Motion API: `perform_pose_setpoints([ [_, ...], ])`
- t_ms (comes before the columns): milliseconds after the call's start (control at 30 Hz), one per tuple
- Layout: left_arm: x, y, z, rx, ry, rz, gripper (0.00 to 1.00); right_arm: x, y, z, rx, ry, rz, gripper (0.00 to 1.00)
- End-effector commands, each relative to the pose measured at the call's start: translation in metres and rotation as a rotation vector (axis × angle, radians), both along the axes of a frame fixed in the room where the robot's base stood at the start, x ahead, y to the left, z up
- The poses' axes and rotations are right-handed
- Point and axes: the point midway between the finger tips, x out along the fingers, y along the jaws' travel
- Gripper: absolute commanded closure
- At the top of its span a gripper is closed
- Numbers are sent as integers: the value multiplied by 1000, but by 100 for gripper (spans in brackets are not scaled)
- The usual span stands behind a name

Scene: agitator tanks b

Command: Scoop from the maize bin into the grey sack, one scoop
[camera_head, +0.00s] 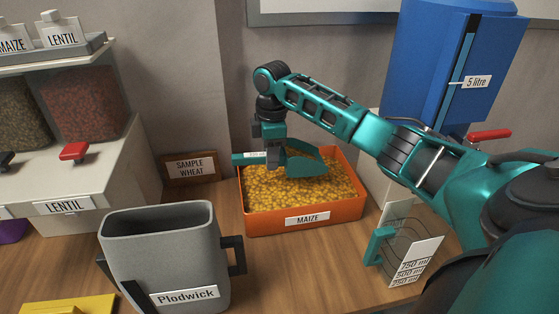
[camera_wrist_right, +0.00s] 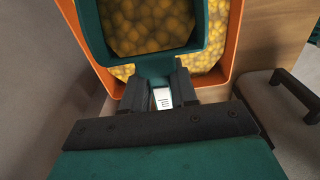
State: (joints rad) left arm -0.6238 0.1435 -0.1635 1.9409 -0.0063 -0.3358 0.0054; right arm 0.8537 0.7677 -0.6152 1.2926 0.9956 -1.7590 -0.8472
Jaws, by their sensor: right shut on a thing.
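The orange maize bin (camera_head: 305,213), labelled MAIZE, stands on the counter, filled with yellow maize (camera_head: 272,191). My right gripper (camera_head: 274,157) is shut on the handle of a teal scoop (camera_head: 307,166), which is over or in the maize at the back of the bin. In the right wrist view, maize shows inside the rim of the scoop (camera_wrist_right: 158,66). I cannot tell how deep the scoop sits. The grey sack (camera_head: 168,250), labelled Plodwick, stands upright and open-topped at front left, with dark side handles. My left gripper is not in view.
A SAMPLE WHEAT sign (camera_head: 190,168) stands behind the sack. Grain dispensers (camera_head: 80,105) with a red lever fill the left. A blue tank (camera_head: 440,65) and a clear measuring jug (camera_head: 408,248) are at right. A yellow item (camera_head: 70,305) lies front left. Bare counter lies before the bin.

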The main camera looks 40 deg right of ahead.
Motion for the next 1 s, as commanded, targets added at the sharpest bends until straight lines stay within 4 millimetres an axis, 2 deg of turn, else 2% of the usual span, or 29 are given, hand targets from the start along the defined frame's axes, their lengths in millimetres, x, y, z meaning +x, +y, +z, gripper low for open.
perform_pose_setpoints([
  [200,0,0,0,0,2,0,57,9,16,19,-46,23,2,100],
  [433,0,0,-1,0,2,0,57,15,27,31,-81,44,2,100],
  [1000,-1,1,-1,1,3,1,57,17,31,36,-96,53,0,100],
])
